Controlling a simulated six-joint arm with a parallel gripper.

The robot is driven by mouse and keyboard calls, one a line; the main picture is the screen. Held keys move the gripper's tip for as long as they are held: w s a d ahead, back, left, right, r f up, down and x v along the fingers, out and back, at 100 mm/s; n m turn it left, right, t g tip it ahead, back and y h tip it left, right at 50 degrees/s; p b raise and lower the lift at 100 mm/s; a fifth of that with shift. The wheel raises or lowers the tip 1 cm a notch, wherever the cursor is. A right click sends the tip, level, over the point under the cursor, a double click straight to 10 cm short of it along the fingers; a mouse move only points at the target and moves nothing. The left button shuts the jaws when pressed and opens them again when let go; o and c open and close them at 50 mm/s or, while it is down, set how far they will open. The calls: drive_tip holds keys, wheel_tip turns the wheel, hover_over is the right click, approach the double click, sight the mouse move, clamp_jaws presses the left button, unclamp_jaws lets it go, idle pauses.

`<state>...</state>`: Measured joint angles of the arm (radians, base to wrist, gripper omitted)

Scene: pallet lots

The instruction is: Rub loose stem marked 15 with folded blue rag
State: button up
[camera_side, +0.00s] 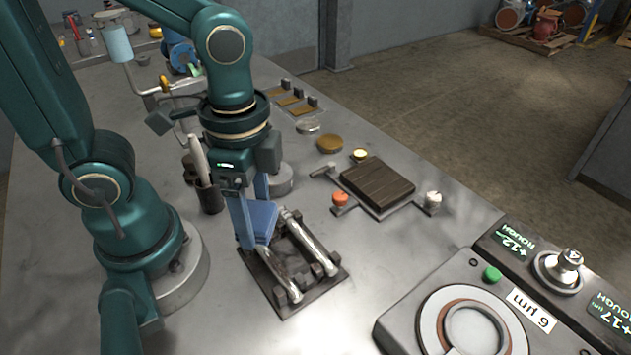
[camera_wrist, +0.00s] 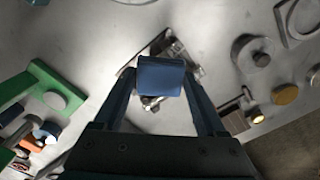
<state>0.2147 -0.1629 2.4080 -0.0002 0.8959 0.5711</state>
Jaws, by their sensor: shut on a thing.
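The folded blue rag (camera_side: 262,222) is held between the two blue fingers of my gripper (camera_side: 254,222). In the wrist view the rag (camera_wrist: 161,78) fills the space between the fingertips (camera_wrist: 161,72). It is right over the dark cradle (camera_side: 288,308), at its left-hand, far end. Two shiny metal stems (camera_side: 313,246) lie side by side in the cradle; the nearer-left one (camera_side: 280,277) runs out from under the rag. I cannot tell whether the rag touches a stem. No number 15 is readable on either stem. In the wrist view the rag hides much of the cradle (camera_wrist: 187,52).
A dark ribbed block (camera_side: 377,184) with knobs around it stands right of the cradle. A gauge box (camera_side: 400,327) with a round dial is at the front right. A dark cup (camera_side: 209,198) stands left of my gripper. Bare table lies left of the cradle.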

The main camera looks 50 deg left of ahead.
sight(295, 291)
wheel_tip(295, 291, down, 3)
drive_tip(key=shift+s+f, duration=0.1)
drive_tip(key=shift+f, duration=0.1)
drive_tip(key=shift+d+f, duration=0.15)
drive_tip(key=shift+f, duration=0.15)
drive_tip(key=shift+c, duration=0.7)
drive_tip(key=shift+d+f, duration=0.15)
drive_tip(key=shift+d, duration=4.1)
clamp_jaws()
drive_tip(key=shift+a, duration=4.45)
drive_tip(key=shift+r, duration=4.15)
drive_tip(key=shift+f, duration=0.15)
